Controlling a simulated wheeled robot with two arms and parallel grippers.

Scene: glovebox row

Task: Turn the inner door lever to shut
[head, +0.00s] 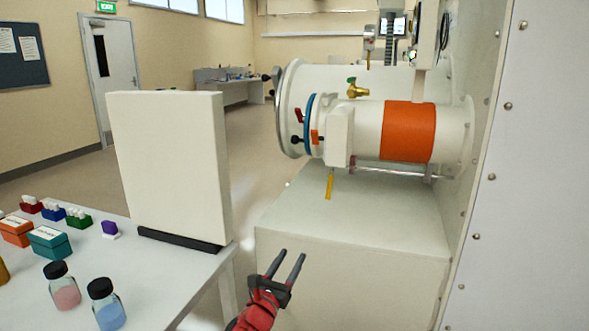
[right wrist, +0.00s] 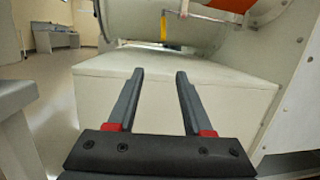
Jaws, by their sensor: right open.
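A white cylindrical chamber (head: 367,131) with an orange band (head: 408,132) lies sideways above a pale box-shaped base (head: 350,215). A yellow lever (head: 329,187) hangs nearly straight down from it; it also shows in the right wrist view (right wrist: 163,28). A red handle (head: 299,115), an orange handle (head: 315,136) and a black knob sit near the blue ring (head: 308,122) at its left end. I cannot tell which is the inner door lever. My right gripper (head: 291,253) is open and empty, below and left of the yellow lever, apart from it. My left gripper is out of view.
A table (head: 180,268) at the left bears a white upright panel (head: 170,165), small coloured boxes and jars (head: 103,303). A riveted wall (head: 525,190) closes off the right side. Open space lies between my right gripper and the chamber.

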